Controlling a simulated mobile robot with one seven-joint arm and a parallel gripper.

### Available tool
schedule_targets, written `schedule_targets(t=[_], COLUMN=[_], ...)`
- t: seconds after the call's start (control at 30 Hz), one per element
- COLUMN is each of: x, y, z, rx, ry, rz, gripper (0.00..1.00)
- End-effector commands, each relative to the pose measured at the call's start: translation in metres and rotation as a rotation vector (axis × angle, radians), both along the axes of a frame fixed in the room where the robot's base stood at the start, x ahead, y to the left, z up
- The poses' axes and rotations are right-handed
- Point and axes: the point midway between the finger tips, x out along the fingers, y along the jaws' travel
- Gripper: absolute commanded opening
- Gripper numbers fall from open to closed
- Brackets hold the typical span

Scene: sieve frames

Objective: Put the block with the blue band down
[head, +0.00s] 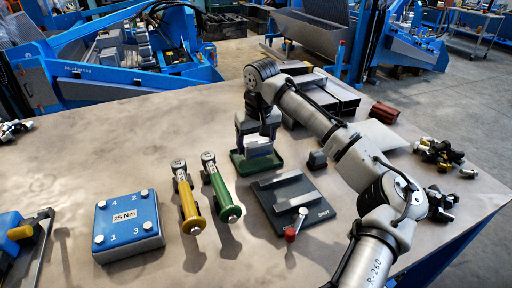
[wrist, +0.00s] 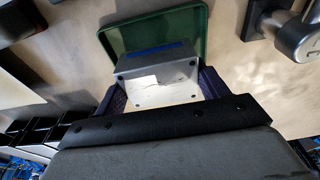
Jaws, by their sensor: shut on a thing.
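The grey block with the blue band (head: 259,153) is between the fingers of my gripper (head: 258,140), which is shut on it. In the wrist view the block (wrist: 160,84) shows a pale face with dark corner dots, and its blue band (wrist: 153,52) is on the side toward the tray. The green tray (head: 240,164) lies under and around the block in the head view; its rim also shows in the wrist view (wrist: 204,22). I cannot tell whether the block touches the tray floor.
Right of the tray are a small dark block (head: 317,160) and a dark plate with grey bars and a red-knobbed lever (head: 290,234). The table's left middle is clear.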

Motion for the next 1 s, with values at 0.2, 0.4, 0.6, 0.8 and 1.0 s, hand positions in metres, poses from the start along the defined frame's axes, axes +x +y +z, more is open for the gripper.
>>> schedule_targets(t=[0.2,0.4,0.6,0.8,1.0], x=[0.000,0.000,0.000,0.000,0.000], y=[0.000,0.000,0.000,0.000,0.000], z=[-0.022,-0.023,-0.027,-0.026,-0.022], rx=[0.000,0.000,0.000,0.000,-0.001], ry=[-0.002,-0.002,0.000,0.000,-0.003], rz=[-0.001,0.000,0.000,0.000,0.000], gripper=[0.34,0.34,0.78,0.82,0.82])
